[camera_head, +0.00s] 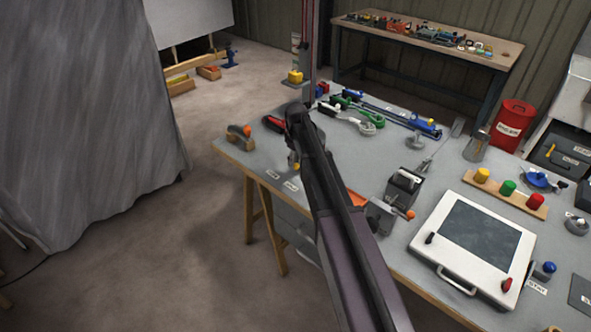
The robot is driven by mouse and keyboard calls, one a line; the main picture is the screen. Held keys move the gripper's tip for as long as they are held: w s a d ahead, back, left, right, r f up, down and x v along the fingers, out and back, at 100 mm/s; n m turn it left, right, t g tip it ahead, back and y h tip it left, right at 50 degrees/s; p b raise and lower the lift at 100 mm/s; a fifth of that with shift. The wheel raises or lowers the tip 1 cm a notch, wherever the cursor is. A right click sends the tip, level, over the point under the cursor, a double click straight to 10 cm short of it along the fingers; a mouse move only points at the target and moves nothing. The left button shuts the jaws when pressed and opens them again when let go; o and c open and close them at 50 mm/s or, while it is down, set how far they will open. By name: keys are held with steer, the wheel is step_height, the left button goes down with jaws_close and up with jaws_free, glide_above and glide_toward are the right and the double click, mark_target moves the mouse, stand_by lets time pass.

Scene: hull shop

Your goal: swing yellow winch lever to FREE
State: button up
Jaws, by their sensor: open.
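A small yellow piece (296,166) shows at the left part of the grey workbench (395,262), close against my dark arm, which partly covers it. It may be the winch lever's grip; its setting cannot be made out. Two small pale labels (291,186) lie on the bench just below left of it, their words too small to read. My arm rises from the bottom of the view across the bench, with its upper end beside the yellow piece. I cannot make out my gripper or its fingers.
An orange-knobbed tool (240,133) stands at the bench's left corner. Grey devices (404,185) stand right of my arm, beside a white framed panel (462,285). A board with yellow, green and red knobs (510,190) lies behind. A grey curtain (85,120) hangs at left.

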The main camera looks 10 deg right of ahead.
steer(key=shift+f+b, duration=1.05)
steer(key=shift+f, duration=0.25)
